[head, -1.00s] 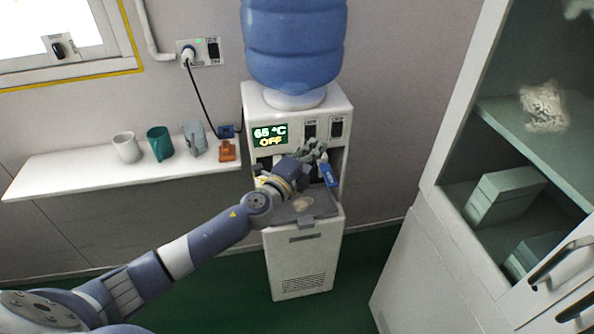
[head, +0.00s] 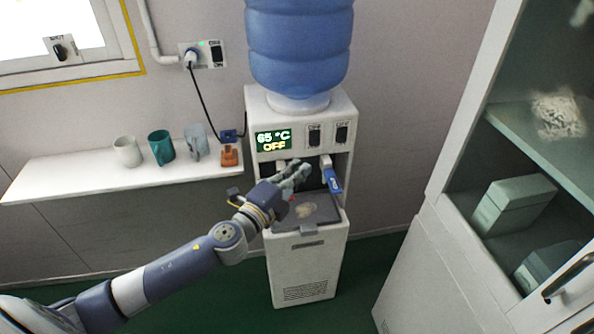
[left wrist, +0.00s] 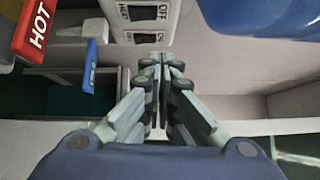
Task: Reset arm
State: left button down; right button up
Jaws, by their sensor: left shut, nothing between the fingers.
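My left gripper (head: 298,172) is in front of the water dispenser (head: 305,262), over its drip tray (head: 318,211). Its fingers are together with nothing between them. In the left wrist view the closed fingers (left wrist: 162,62) point toward the dispenser's switch panel (left wrist: 145,22). The display (head: 273,139) reads 65 °C and OFF. The blue cold tap (head: 333,180) is just right of the gripper. The red HOT tap (left wrist: 36,28) shows at the upper left of the left wrist view. My right gripper is not in view.
A white shelf (head: 85,184) on the left holds a white mug (head: 127,152), a teal mug (head: 161,147), a grey mug (head: 196,142) and an orange block (head: 229,156). A cabinet (head: 440,235) with glass stands at the right. A blue bottle (head: 300,50) tops the dispenser.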

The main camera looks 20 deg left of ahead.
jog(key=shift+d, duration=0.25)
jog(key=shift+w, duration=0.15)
